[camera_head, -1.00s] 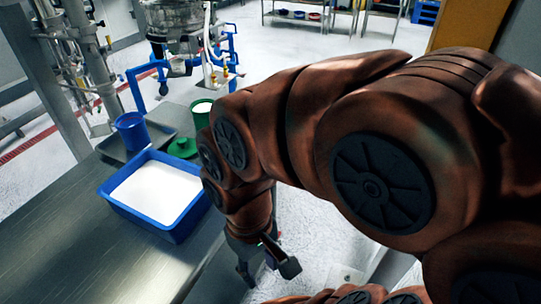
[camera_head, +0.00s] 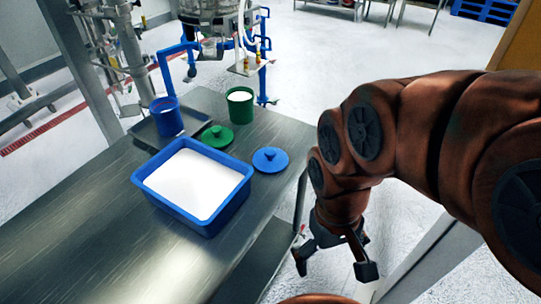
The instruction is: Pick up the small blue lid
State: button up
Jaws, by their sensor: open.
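The small blue lid (camera_head: 270,160) is a flat round disc with a knob on top. It lies on the steel table near its right edge, just right of the blue tub. My gripper (camera_head: 332,268) is open and points down beyond the table's right edge, to the right of the lid and nearer to the camera. It is apart from the lid and nothing shows between its fingers.
A blue tub of white powder (camera_head: 140,178) stands left of the lid. The steel table (camera_head: 110,235) is clear in front.

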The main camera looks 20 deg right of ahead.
aim_at(269, 160)
jog(key=k, duration=1.25)
jog(key=u, duration=0.7)
jog(key=i, duration=1.15)
jog(key=z, duration=0.35)
